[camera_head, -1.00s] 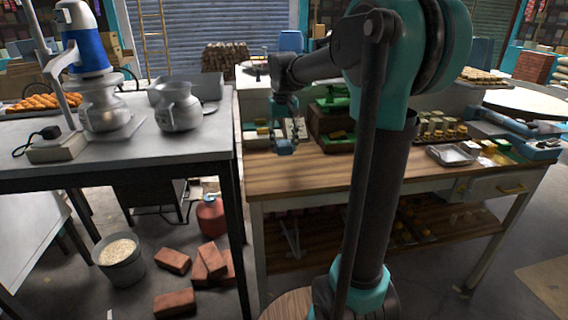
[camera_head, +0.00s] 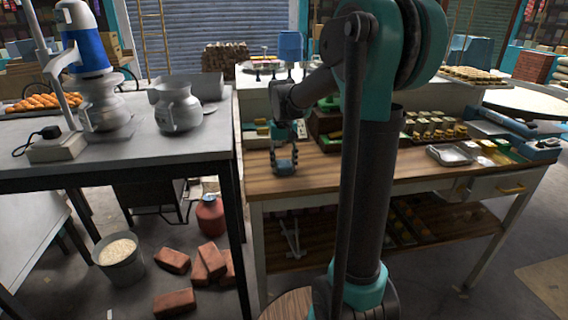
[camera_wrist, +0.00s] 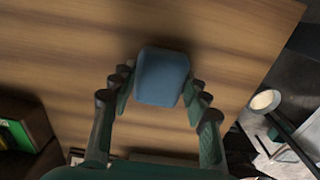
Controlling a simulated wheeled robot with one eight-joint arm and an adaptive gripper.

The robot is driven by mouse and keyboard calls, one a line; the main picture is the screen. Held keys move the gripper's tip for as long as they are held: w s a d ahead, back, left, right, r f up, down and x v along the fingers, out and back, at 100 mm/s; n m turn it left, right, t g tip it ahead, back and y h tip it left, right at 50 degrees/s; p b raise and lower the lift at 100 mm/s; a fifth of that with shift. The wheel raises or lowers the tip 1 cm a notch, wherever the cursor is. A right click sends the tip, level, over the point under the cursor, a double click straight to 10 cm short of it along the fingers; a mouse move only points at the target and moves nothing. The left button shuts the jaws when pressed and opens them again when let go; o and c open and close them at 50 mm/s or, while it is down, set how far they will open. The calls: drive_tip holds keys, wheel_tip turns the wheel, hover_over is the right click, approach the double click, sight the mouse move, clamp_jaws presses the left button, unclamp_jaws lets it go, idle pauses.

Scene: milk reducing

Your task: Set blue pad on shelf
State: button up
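My gripper (camera_head: 284,158) is above the left part of the wooden table (camera_head: 330,172). The blue pad (camera_wrist: 162,76) sits between its fingers (camera_wrist: 158,85) in the wrist view, and both fingertips appear to be on its sides. In the head view the pad is small and dark at the lower end of the fingers, close to the tabletop; I cannot tell whether it touches the wood. A wooden lower shelf (camera_head: 455,219) runs under the tabletop, partly hidden by my arm.
The table holds small yellow blocks (camera_head: 436,127), a clear tray (camera_head: 450,154) and a blue tool (camera_head: 541,146) on the right. Bricks (camera_head: 211,260) and a bucket (camera_head: 121,262) are on the floor.

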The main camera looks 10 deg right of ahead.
drive_tip(key=o, duration=0.5)
drive_tip(key=shift+c, duration=0.2)
drive_tip(key=shift+r, duration=0.1)
